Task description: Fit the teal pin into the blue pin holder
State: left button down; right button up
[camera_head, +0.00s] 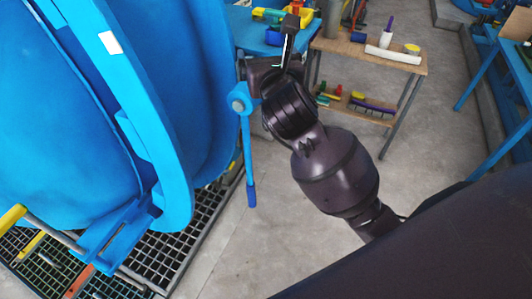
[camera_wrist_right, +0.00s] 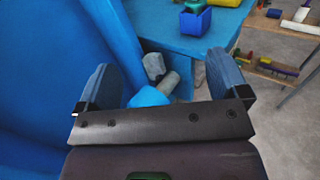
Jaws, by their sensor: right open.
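My right gripper (camera_head: 291,22) is at the end of the arm beside the large blue vessel. In the right wrist view its two fingers (camera_wrist_right: 163,75) are spread wide with nothing gripped between them. A small blue open box (camera_wrist_right: 195,20), which may be the blue pin holder, stands on the blue table beyond the fingers; it also shows in the head view (camera_head: 274,37), next to the gripper. I cannot make out the teal pin for certain in either view. My left gripper is not in view.
The blue autoclave vessel (camera_head: 185,60) fills the left, with a blue lever (camera_head: 248,150) hanging at its edge. The blue table (camera_head: 243,30) holds a yellow tray (camera_head: 262,13). A wooden shelf table (camera_head: 345,46) with several items stands right. Grey floor is open below it.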

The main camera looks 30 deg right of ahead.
pick_arm(q)
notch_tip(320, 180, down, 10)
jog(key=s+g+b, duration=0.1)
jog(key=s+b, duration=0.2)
jog(key=b, duration=0.3)
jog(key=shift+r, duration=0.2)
pick_arm(e)
jog(key=s+a+f+n+y, duration=0.1)
jog(key=s+f+y, duration=0.1)
jog(key=f, duration=0.9)
jog(key=s+a+f+n+y, duration=0.1)
jog(key=s+f+y, duration=0.1)
jog(key=f, duration=0.8)
jog(key=shift+s+f+n, duration=0.3)
jog(key=shift+s+f, duration=0.05)
jog(key=shift+f, duration=0.05)
jog(key=shift+a, duration=0.1)
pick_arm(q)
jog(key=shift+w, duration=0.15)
